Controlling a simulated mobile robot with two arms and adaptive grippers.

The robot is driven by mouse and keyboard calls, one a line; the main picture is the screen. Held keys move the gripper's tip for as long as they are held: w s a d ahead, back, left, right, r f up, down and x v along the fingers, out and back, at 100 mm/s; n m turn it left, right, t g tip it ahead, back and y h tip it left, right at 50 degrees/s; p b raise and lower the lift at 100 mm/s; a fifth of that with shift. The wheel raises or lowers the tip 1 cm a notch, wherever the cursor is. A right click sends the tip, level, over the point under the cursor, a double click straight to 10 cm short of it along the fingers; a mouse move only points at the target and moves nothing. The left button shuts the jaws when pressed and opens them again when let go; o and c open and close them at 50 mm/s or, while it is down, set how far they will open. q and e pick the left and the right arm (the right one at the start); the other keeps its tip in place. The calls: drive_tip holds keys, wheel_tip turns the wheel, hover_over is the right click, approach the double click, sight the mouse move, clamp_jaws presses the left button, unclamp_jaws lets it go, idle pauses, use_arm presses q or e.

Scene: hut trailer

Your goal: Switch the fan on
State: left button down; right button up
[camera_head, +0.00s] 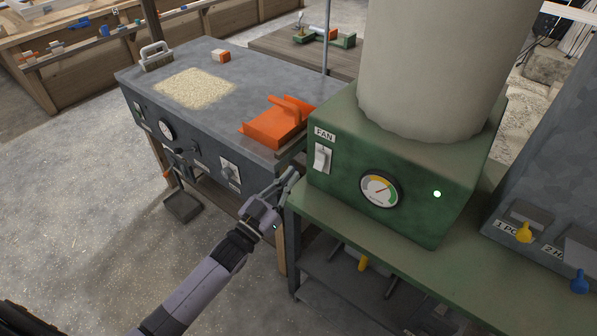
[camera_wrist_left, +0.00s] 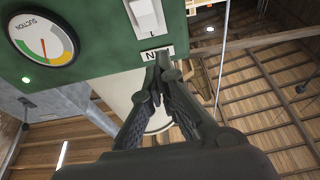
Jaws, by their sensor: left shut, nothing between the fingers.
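The white fan switch (camera_head: 322,157) sits on the front of a green box (camera_head: 420,220), below a FAN label (camera_head: 324,134). In the left wrist view the view is upside down, and the switch (camera_wrist_left: 146,14) is at the top. My left gripper (camera_head: 292,176) is shut and empty, just left of and below the switch in the head view. In the left wrist view its fingertips (camera_wrist_left: 161,62) overlap part of the label (camera_wrist_left: 157,52); I cannot tell whether they touch the panel. My right gripper is not in view.
A gauge (camera_head: 380,190) and a lit green lamp (camera_head: 437,194) are right of the switch. A thick pale duct (camera_head: 435,70) rises from the box. Yellow and blue valves (camera_head: 524,232) are at right.

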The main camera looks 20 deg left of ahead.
use_arm(q)
drive_tip(key=s, duration=0.2)
drive_tip(key=s+a, duration=0.2)
drive_tip(key=s, duration=0.1)
drive_tip(key=shift+s, duration=0.3)
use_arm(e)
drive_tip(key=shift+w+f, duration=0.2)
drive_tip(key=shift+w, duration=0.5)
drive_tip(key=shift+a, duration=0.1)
